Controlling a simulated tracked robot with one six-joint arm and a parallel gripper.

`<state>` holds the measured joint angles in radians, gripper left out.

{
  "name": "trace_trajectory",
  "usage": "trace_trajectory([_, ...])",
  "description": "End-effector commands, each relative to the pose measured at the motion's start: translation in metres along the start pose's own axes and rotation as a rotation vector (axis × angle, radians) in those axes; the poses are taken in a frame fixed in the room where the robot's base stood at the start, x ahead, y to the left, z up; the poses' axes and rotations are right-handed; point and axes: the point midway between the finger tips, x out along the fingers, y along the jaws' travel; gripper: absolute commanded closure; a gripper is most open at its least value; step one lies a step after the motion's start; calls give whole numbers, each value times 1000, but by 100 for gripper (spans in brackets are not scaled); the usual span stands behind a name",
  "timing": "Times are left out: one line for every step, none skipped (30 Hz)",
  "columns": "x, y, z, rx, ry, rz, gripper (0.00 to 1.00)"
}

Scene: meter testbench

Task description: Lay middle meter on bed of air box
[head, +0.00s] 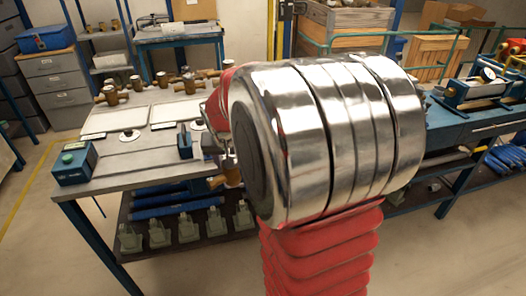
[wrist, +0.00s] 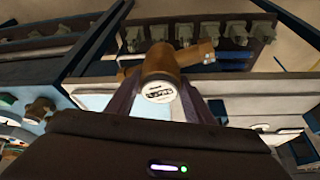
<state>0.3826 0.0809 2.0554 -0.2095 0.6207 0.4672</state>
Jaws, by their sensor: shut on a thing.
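My gripper (wrist: 158,100) is shut on a brass meter (wrist: 162,62) in the wrist view, with a dark finger on either side of it. The meter has a round white dial face toward the camera and a pipe end pointing up and right. In the head view my arm covers most of the gripper; a brass piece of the held meter (head: 230,177) shows at its left edge, above the near side of the left bench. A blue fixture with a round gauge (head: 484,86) stands at the far right; I cannot tell for sure that it is the air box.
My arm hides the middle.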

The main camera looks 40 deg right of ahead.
Motion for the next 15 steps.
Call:
trace_trajectory([5, -20, 6, -50, -2, -23, 99])
trace_trajectory([8, -30, 10, -80, -1, -36, 99])
trace_trajectory([11, -44, 15, -119, -2, -53, 99])
trace_trajectory([13, -54, 19, -147, -2, -67, 99])
trace_trajectory([16, -64, 23, -177, -1, -80, 99])
trace_trajectory([19, -78, 29, -217, -2, -97, 99])
trace_trajectory([21, -88, 34, -244, -1, -110, 99])
trace_trajectory([23, -98, 39, -273, -1, -123, 99])
trace_trajectory([26, -111, 46, -312, -1, -140, 99])
trace_trajectory([28, -121, 51, -340, -1, -153, 99])
trace_trajectory([30, -130, 57, -369, -2, -165, 99])
trace_trajectory([32, -143, 65, -407, 0, -182, 99])
trace_trajectory([33, -152, 71, -436, 0, -194, 99])
trace_trajectory([35, -161, 77, -463, 0, -206, 99])
trace_trajectory([36, -172, 84, -497, 2, -221, 99])
